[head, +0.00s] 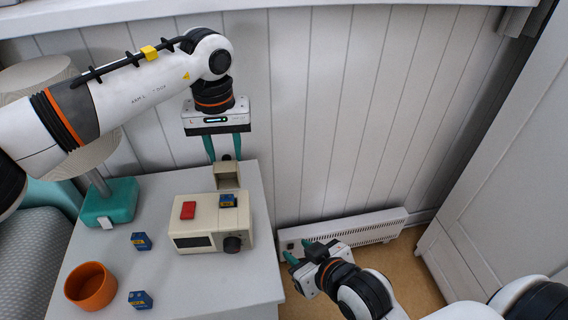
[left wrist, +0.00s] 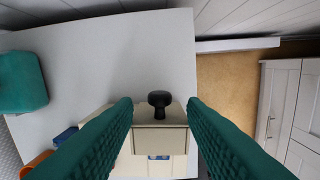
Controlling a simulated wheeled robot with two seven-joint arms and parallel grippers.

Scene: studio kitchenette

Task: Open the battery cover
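A beige clock-like device (head: 188,212) stands on the white table, with a red button (head: 188,210), a dark display and a black dial. At its back edge its beige cover (head: 227,176) appears raised, with a black knob (left wrist: 159,98) at its upper end. A blue battery (head: 228,201) shows on the device's top just in front of the cover; it also shows in the left wrist view (left wrist: 158,157). My left gripper (head: 222,159) is open above the cover, with the knob between its fingers, apart from both. My right gripper (head: 297,249) is open and empty, right of the table.
Two blue batteries lie on the table, one behind (head: 141,241) and one in front (head: 141,299). An orange cup (head: 90,287) and a teal lamp base (head: 110,204) stand at left. A white heater (head: 345,232) runs along the panelled wall. The table's front right is clear.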

